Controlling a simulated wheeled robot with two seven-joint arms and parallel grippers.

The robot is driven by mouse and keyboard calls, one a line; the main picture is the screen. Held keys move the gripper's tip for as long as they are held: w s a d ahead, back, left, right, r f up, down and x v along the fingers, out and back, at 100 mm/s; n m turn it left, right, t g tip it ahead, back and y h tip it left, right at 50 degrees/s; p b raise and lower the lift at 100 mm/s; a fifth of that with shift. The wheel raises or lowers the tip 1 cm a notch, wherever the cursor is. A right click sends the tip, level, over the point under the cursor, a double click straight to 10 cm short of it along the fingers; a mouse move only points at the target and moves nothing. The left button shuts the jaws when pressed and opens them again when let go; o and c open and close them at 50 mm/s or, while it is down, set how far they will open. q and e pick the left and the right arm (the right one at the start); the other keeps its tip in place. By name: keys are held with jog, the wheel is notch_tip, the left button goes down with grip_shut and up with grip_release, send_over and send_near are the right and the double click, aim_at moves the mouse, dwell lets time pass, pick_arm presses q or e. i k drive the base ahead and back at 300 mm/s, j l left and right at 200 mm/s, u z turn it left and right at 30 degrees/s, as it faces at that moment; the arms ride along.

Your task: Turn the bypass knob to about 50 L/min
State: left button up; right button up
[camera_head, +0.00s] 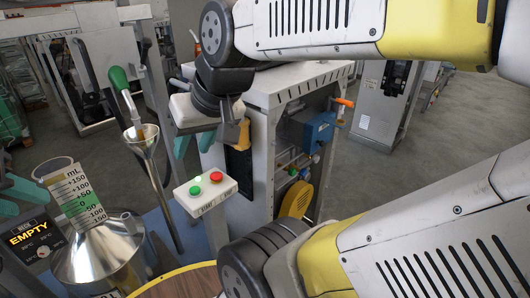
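I cannot pick out a knob marked bypass or a L/min scale. A machine cabinet (262,92) stands in the middle, with a blue box (320,131), a yellow wheel (297,199) and small green and red fittings in its open side; none is readable as the knob. My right gripper (194,143) has teal fingers spread apart and empty, in front of the cabinet's left side. My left gripper (14,198) shows only as teal fingers at the left edge, apart, with the rest cut off.
A button box (206,191) with green and red buttons is below the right gripper. A metal funnel (142,138), a steel vessel (98,255), a mL scale card (76,200) and a black EMPTY panel (33,237) stand at left. An orange handle (345,102) sticks out.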

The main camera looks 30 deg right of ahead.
aim_at(316, 159)
jog(key=k+l+z, duration=0.2)
jog(key=l, duration=0.4)
jog(key=l+z, duration=0.15)
jog(key=l, duration=0.45)
jog(key=k+l+z, duration=0.2)
jog(key=l, duration=0.45)
jog(key=i+j, duration=0.05)
jog(key=i, duration=0.05)
